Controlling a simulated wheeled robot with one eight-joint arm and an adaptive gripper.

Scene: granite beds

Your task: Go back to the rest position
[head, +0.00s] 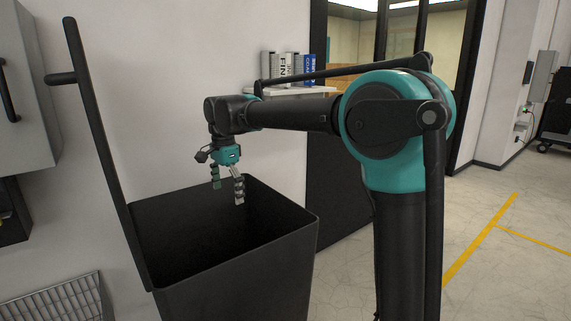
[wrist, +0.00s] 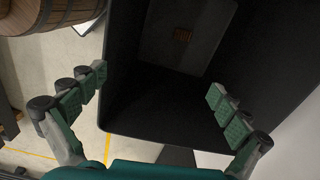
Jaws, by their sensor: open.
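My gripper (head: 228,190) hangs from my arm over the opening of a tall black bin (head: 285,236), pointing down. Its fingers are apart with nothing between them. In the wrist view my gripper (wrist: 158,95) shows its green finger pads spread wide, above the open bin. Inside the bin, a dark grey panel with a small brownish patch (wrist: 182,35) shows at the bottom; I cannot tell what the patch is. The bin's lid (head: 100,140) stands raised at its left, with a handle near the top.
A shelf (head: 290,91) with several binders is on the wall behind my arm. A slatted metal grate (head: 55,300) is at lower left. A wooden barrel (wrist: 50,14) shows in the wrist view. The floor (head: 500,215) with yellow lines is clear at right.

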